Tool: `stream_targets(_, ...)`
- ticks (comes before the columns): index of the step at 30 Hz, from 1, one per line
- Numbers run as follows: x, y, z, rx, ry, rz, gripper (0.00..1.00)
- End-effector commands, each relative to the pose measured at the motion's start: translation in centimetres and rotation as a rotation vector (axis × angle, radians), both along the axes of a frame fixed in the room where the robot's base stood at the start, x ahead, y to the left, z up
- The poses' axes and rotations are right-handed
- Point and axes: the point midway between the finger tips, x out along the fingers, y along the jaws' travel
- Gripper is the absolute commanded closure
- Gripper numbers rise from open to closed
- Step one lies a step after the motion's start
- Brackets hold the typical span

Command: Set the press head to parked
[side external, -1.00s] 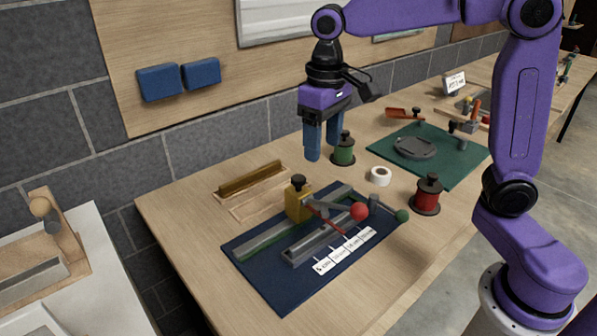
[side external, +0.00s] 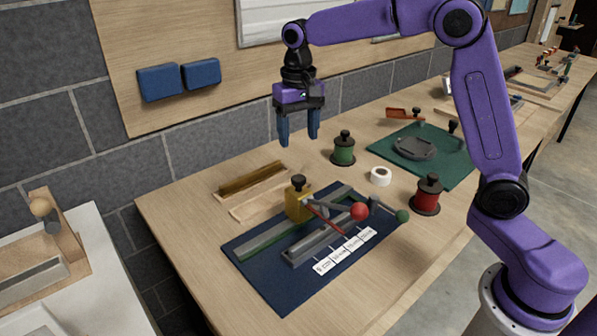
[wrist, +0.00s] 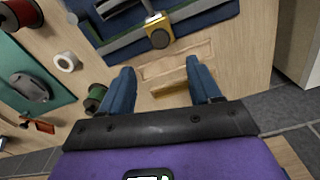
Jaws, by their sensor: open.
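A yellow block with a black knob (side external: 298,203), which looks like the press head, sits on a grey rail (side external: 290,225) on a dark blue mat (side external: 270,285). A lever with a red ball (side external: 359,211) and one with a green ball (side external: 402,216) extend right from it. A white label strip (side external: 344,251) lies along the front; its words are too small to read. My gripper (side external: 298,138) is open and empty, above and behind the block. In the wrist view the yellow block (wrist: 159,36) shows ahead of my open fingers (wrist: 158,68), apart from them.
A shallow wooden tray with a brown bar (side external: 252,180) lies behind the mat. A green spool (side external: 343,148), white tape roll (side external: 380,176) and red spool (side external: 427,195) stand to the right. A green mat (side external: 450,165) lies beyond. The wall is close behind.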

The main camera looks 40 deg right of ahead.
Motion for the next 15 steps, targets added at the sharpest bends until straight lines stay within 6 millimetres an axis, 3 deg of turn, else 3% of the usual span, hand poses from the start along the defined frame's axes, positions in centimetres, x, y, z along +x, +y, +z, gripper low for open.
stream_targets(9, -0.1, -0.1, -6.1, -0.001, 0.003, -0.001, 0.37)
stream_targets(15, 0.0, 0.0, -9.1, -0.001, 0.001, 0.0, 0.37)
